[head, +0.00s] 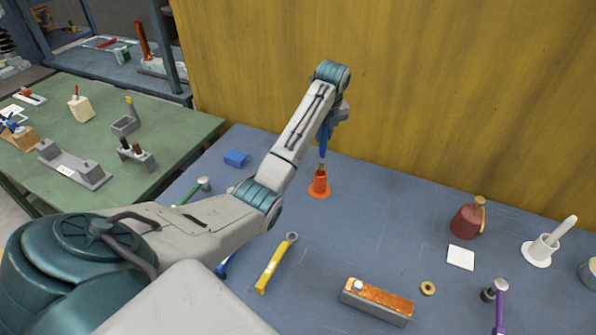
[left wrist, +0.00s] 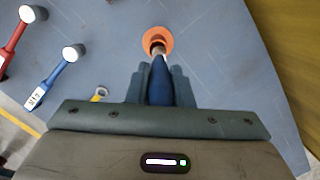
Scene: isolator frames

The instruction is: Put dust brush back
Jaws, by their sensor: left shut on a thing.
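The dust brush (head: 323,148) has a blue handle and points bristles-down from my left gripper (head: 329,128). In the left wrist view its blue handle (left wrist: 160,85) lies between the two fingers of my left gripper (left wrist: 159,84), which is shut on it. An orange holder (head: 319,190) with a round flange stands on the blue table below the brush; it also shows in the left wrist view (left wrist: 153,37). The brush's lower end is at the holder's mouth; I cannot tell how deep it sits. My right gripper is not in view.
A yellow wrench (head: 275,264), an orange-topped block (head: 377,300) and a brass ring (head: 428,288) lie in front. A yellow wall (head: 400,90) rises close behind.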

